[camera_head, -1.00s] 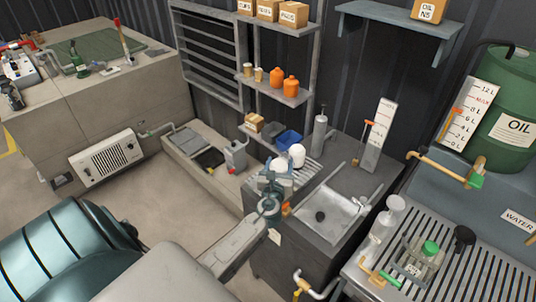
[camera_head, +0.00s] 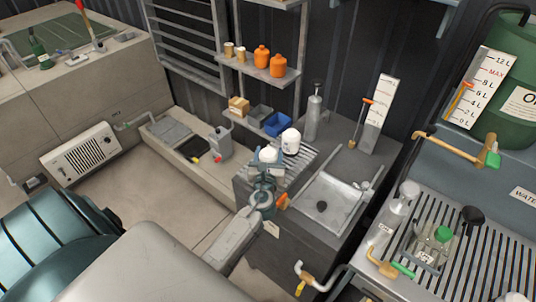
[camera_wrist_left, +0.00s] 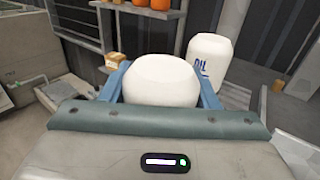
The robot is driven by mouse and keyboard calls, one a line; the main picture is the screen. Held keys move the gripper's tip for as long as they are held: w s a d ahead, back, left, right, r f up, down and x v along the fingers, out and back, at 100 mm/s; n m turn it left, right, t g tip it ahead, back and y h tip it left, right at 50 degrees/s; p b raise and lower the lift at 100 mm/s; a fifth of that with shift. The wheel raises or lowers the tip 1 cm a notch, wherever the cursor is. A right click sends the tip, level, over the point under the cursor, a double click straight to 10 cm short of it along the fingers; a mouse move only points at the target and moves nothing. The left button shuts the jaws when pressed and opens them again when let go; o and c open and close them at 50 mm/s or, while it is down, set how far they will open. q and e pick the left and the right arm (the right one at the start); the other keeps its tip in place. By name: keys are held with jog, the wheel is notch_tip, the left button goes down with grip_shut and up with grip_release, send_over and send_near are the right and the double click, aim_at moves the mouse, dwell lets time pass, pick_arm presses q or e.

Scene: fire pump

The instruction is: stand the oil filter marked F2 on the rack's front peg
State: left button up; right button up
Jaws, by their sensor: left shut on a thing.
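My left gripper (camera_head: 267,168) is shut on a white rounded canister (camera_head: 268,154), which looks like an oil filter. In the left wrist view this canister (camera_wrist_left: 162,82) sits between the two blue fingers, with no mark showing on its visible side. A second white canister (camera_head: 291,141) stands close behind and to the right of it. In the left wrist view the second canister (camera_wrist_left: 210,62) stands upright with dark-blue "OIL" lettering; any number is unclear. A slatted rack-like surface (camera_head: 318,152) lies beside the canisters. I cannot make out a front peg. My right gripper is not in view.
A metal sink (camera_head: 325,205) lies right of the gripper in the dark counter. A grey pump bottle (camera_head: 314,118) and a white level gauge (camera_head: 379,112) stand behind. Shelves with orange bottles (camera_head: 262,56) and a blue bin (camera_head: 278,124) are at the back.

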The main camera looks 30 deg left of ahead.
pick_arm(q)
jog(key=shift+d+r, duration=0.1)
jog(key=shift+d, duration=0.15)
jog(key=shift+s+d, duration=0.1)
jog(key=o, duration=1)
jog(key=shift+c, duration=0.2)
jog(key=shift+o, duration=1.3)
jog(key=shift+a+f, duration=0.2)
jog(key=shift+f, duration=0.05)
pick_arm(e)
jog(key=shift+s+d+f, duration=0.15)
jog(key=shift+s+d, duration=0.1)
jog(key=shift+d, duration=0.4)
pick_arm(q)
jog(key=shift+r, duration=0.1)
